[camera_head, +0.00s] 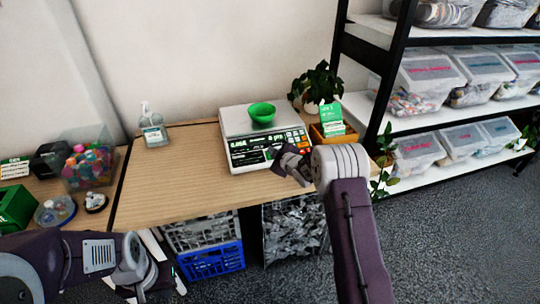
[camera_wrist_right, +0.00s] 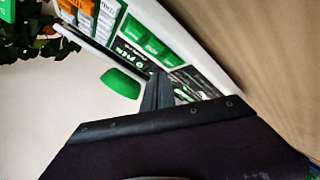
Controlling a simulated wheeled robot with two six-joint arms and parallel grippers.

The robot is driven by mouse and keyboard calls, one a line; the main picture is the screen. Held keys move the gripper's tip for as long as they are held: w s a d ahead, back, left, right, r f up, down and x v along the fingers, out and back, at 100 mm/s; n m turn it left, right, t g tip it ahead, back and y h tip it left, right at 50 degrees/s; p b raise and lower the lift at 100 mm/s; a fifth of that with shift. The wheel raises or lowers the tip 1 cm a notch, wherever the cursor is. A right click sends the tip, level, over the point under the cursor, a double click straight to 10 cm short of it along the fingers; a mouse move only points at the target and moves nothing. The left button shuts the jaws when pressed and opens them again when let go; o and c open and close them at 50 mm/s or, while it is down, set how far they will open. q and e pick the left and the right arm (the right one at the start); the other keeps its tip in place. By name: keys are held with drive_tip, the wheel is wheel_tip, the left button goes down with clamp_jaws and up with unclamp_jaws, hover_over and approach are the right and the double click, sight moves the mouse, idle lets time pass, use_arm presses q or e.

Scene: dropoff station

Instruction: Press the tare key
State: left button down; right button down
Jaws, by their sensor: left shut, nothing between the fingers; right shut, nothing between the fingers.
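A white scale (camera_head: 234,121) stands on the wooden table, with a green bowl (camera_head: 262,112) on its pan. Its front panel has a dark display strip and orange, green and white keys; I cannot read which is the tare key. My right gripper (camera_head: 284,160) is shut and empty at the panel's lower right. In the right wrist view its fingertips (camera_wrist_right: 160,84) overlap the panel (camera_wrist_right: 125,45) near the green display area, with the green bowl (camera_wrist_right: 122,82) beyond; contact is unclear. My left gripper (camera_head: 160,280) is shut and empty, low at the left, below table level.
An orange box with a green card (camera_head: 332,118) and a potted plant (camera_head: 316,82) stand right of the scale. A clear pump bottle (camera_head: 153,124) is at the back left. The table (camera_head: 180,180) left of the scale is clear. Shelving with bins (camera_head: 420,75) rises at the right.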

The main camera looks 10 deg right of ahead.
drive_tip(key=shift+f, duration=0.1)
drive_tip(key=shift+w+f+b, duration=0.2)
drive_tip(key=shift+f+b, duration=0.1)
drive_tip(key=shift+b, duration=0.1)
drive_tip(key=shift+w+f+b, duration=0.1)
drive_tip(key=shift+f+b, duration=0.2)
drive_tip(key=shift+f, duration=0.05)
idle(0.5)
idle(0.3)
drive_tip(key=shift+s+r+p, duration=0.3)
drive_tip(key=shift+r+p, duration=0.1)
drive_tip(key=shift+r, duration=0.35)
drive_tip(key=r+p, duration=0.1)
drive_tip(key=s+r+p, duration=0.1)
drive_tip(key=r, duration=0.1)
drive_tip(key=s+r+p, duration=0.1)
drive_tip(key=shift+r, duration=0.25)
idle(0.5)
